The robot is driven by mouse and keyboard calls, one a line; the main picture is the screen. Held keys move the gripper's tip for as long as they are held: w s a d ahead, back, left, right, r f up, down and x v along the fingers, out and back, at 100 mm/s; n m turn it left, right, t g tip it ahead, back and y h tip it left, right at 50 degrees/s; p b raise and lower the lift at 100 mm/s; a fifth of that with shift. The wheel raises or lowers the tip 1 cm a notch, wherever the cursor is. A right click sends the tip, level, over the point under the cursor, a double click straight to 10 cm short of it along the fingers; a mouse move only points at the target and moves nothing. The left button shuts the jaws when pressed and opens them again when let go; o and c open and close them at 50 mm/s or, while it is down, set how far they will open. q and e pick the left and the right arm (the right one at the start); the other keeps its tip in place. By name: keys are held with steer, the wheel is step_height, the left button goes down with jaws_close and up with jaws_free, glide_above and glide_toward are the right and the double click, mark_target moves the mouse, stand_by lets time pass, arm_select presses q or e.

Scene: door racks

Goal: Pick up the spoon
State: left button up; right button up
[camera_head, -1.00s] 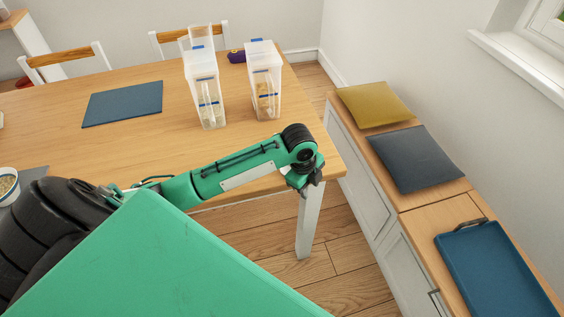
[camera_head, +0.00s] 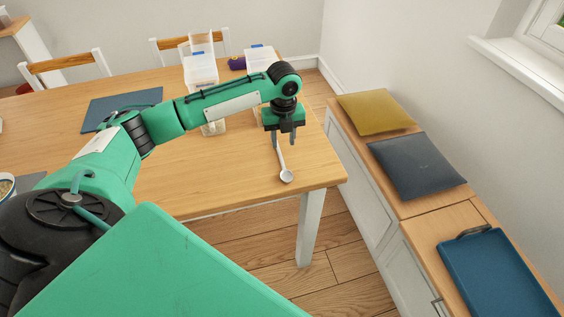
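A white spoon (camera_head: 286,176) lies on the wooden table (camera_head: 226,172) near its right-hand corner. Its bowl points toward me and its handle runs back under my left gripper. My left gripper (camera_head: 283,140) points down over the handle, with its two fingers apart on either side of it. The far end of the handle is hidden by the gripper. I cannot tell how far the fingertips are above the table. My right gripper is not in view.
Clear containers (camera_head: 201,72) and (camera_head: 260,60) stand behind my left arm, partly hidden. A blue mat (camera_head: 98,112) lies at the left. Cushions (camera_head: 376,112) and (camera_head: 416,166) and a blue tray (camera_head: 490,275) lie on the low cabinet at right. The table around the spoon's bowl is clear.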

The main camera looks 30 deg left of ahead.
mark_target(282, 160)
arm_select(q)
step_height(282, 160, down, 3)
steer(key=shift+f, duration=0.1)
steer(key=shift+w+a+f+p, duration=0.1)
steer(key=shift+a+f+p, duration=0.05)
steer(key=shift+f, duration=1.2)
steer(key=shift+a+f+p, duration=0.1)
steer(key=shift+f+p, duration=0.05)
steer(key=shift+f, duration=1.2)
jaws_close()
